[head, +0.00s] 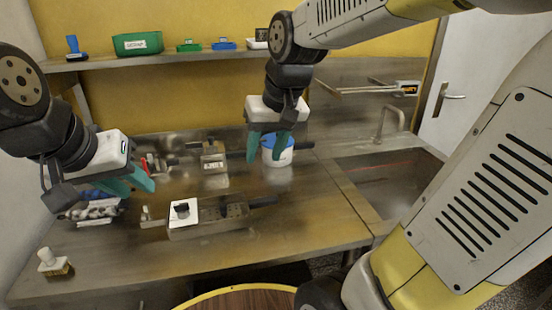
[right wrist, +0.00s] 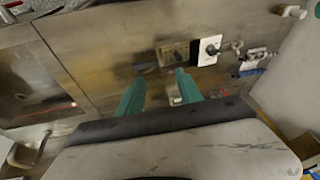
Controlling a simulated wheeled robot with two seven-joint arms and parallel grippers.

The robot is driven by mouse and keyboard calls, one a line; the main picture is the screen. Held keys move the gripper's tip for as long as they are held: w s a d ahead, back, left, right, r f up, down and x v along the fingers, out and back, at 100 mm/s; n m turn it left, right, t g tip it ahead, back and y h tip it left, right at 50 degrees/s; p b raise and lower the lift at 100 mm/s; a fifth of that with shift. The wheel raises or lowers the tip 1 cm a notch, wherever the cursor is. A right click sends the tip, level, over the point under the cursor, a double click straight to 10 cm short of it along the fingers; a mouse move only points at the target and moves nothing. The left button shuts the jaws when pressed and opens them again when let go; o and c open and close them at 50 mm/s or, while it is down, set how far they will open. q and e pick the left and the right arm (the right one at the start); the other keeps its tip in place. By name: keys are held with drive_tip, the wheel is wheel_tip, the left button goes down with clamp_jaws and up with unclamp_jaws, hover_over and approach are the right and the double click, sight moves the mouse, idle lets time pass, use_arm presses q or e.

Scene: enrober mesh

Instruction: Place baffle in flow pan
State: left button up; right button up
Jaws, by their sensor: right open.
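A white square plate with a black knob (head: 183,212), which looks like the baffle, sits at the left end of a low grey metal pan (head: 222,217), which looks like the flow pan. I cannot tell whether the plate is seated in it or resting on top. Both also show in the right wrist view: the plate (right wrist: 205,53) and the pan (right wrist: 173,53). My right gripper (head: 265,160) is open and empty, above and behind the pan, in front of a white tub. My left gripper (head: 140,191) appears open and empty, left of the plate and above the counter.
A white tub with a blue lid (head: 278,153) stands behind the pan. A metal block device (head: 213,160) is at the back, and a metal part (head: 92,210) lies below my left gripper. A white-handled brush (head: 52,262) is front left. A sink (head: 385,175) is right.

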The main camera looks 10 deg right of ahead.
drive_tip(key=s+d+t, duration=0.2)
drive_tip(key=s+d, duration=0.1)
drive_tip(key=s, duration=0.5)
drive_tip(key=shift+d+r+m+t, duration=0.25)
drive_tip(key=shift+r+m+t, duration=0.05)
drive_tip(key=shift+r+m, duration=0.15)
drive_tip(key=shift+s, duration=0.1)
idle(0.4)
